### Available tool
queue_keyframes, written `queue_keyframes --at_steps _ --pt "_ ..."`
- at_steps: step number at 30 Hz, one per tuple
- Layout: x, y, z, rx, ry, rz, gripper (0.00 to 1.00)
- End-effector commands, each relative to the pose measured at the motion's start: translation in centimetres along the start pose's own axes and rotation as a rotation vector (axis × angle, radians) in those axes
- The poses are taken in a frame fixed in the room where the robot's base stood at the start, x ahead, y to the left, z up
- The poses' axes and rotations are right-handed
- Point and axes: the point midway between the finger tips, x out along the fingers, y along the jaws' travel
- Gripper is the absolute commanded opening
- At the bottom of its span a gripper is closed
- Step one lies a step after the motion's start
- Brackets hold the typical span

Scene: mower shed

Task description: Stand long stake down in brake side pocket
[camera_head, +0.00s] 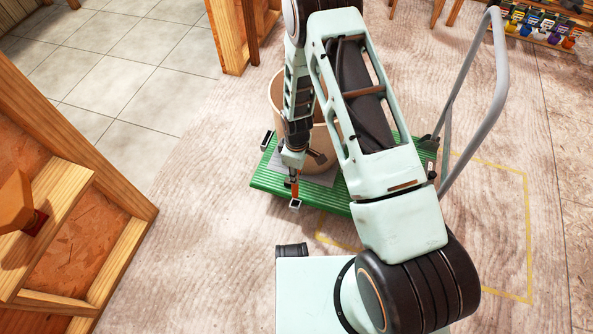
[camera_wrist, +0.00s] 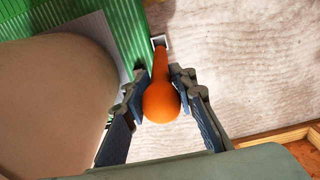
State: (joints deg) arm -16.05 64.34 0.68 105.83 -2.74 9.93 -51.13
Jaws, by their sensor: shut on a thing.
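The orange stake (camera_wrist: 161,100), with a rounded top end, is held between the two fingers of my gripper (camera_wrist: 160,92) in the wrist view. In the head view it shows as a short orange piece (camera_head: 294,187) below my gripper (camera_head: 293,172). Its far end lines up with a small square pale-rimmed pocket (camera_head: 295,205) on the edge of the green cart deck (camera_head: 270,183). The pocket also shows in the wrist view (camera_wrist: 160,37). I cannot tell whether the stake's tip is inside the pocket or just above it.
A large tan round tub (camera_head: 275,95) stands on the deck close beside my gripper. Another pocket (camera_head: 267,140) sits at the deck's left edge. The grey push handle (camera_head: 475,85) rises at the right. Wooden framing (camera_head: 110,225) stands at left; floor between is clear.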

Motion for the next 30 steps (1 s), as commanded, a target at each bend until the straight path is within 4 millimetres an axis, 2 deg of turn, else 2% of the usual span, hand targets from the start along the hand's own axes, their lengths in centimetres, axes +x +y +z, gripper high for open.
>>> queue_keyframes --at_steps 30 --pt "6.2 0.1 0.0 0.001 0.000 0.001 0.00"
